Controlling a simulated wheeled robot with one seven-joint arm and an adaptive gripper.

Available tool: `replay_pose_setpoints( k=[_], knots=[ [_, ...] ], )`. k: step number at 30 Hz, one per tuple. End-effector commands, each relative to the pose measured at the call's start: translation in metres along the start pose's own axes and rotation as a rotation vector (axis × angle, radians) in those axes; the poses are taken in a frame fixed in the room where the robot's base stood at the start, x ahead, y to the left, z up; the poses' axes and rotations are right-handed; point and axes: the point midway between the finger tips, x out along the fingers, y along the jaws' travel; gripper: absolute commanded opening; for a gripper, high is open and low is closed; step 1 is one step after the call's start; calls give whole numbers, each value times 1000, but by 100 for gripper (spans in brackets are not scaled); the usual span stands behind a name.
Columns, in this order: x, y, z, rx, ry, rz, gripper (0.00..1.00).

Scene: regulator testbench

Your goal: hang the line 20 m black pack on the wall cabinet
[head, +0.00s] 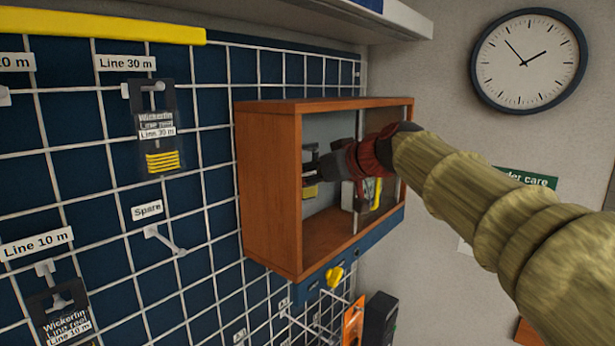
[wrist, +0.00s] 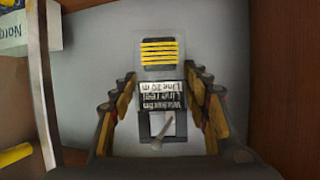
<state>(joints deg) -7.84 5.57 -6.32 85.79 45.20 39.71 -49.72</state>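The Line 20 m black pack (wrist: 161,98) is inside the wooden wall cabinet (head: 270,190). In the wrist view it appears upside down, with a dark label and yellow stripes. A pale peg (wrist: 168,127) shows at its hanger opening; I cannot tell how far it passes through. My gripper (wrist: 160,78) has one finger on each side of the pack, close to its edges. Whether the fingers press on it cannot be made out. In the head view my gripper (head: 312,168) reaches into the cabinet, and the arm partly hides the inside.
The Line 30 m pack (head: 157,130) and Line 10 m pack (head: 64,315) hang on the grid wall. The Spare hook (head: 165,240) is empty.

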Motion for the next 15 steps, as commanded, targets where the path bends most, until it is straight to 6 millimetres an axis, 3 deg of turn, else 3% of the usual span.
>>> replay_pose_setpoints(
  k=[9, 15],
  knots=[
    [0, 0, 0, 0, 0, 0, 66],
    [0, 0, 0, 0, 0, 0, 66]
  ],
)
